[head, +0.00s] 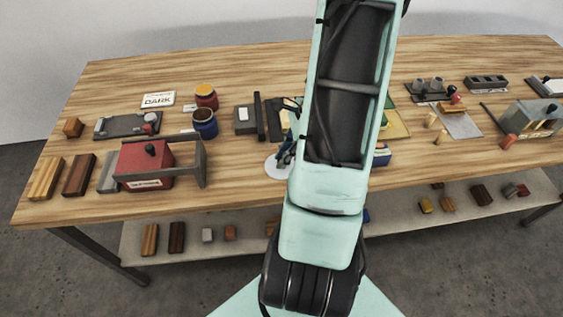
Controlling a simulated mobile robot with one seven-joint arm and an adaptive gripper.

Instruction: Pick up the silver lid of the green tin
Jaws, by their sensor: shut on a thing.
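My own arm rises through the middle of the head view and covers the centre of the table. My gripper is not clearly seen; it is hidden behind the arm or out of the picture. I cannot make out the green tin or its silver lid. Some small dark and blue parts (286,150) show at the arm's left edge above a white round disc (276,167). I cannot tell what these parts are.
On the wooden table (235,190), a red box with a grey frame (145,162), a red jar (206,97) and a blue jar (204,124) stand left. A grey machine (532,118) stands right. Small blocks lie on the lower shelf (190,254). Bare wood shows along the front edge.

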